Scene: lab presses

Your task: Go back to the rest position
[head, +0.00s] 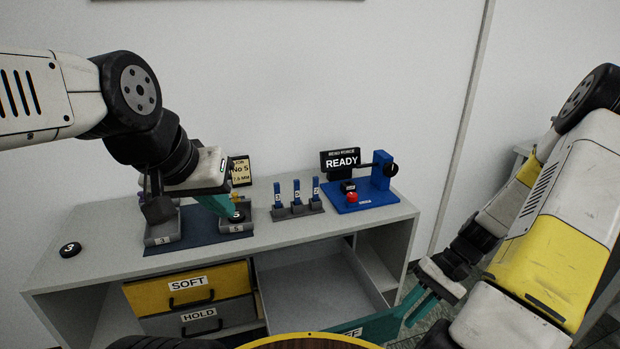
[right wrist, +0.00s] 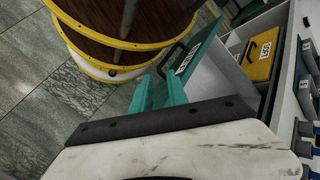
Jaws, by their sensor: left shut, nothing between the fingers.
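My left gripper (head: 233,208), with teal fingers, is shut and empty over the right grey block, marked 5 (head: 236,228), on a dark blue base plate. A small black disc (head: 238,217) shows at its fingertips; whether they touch it I cannot tell. My right gripper (head: 418,306) is beside the teal front (head: 375,328) of the pulled-out drawer. In the right wrist view its two teal fingers (right wrist: 160,92) stand apart with a gap, near the black handle (right wrist: 171,56) of that drawer front. Nothing is seen held between them.
The open drawer (head: 310,285) is empty and sticks out from the grey cabinet (head: 110,245). Three blue-topped pieces (head: 297,195) and a blue press (head: 360,195) with a READY screen stand on top. Another black disc (head: 70,249) lies far left.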

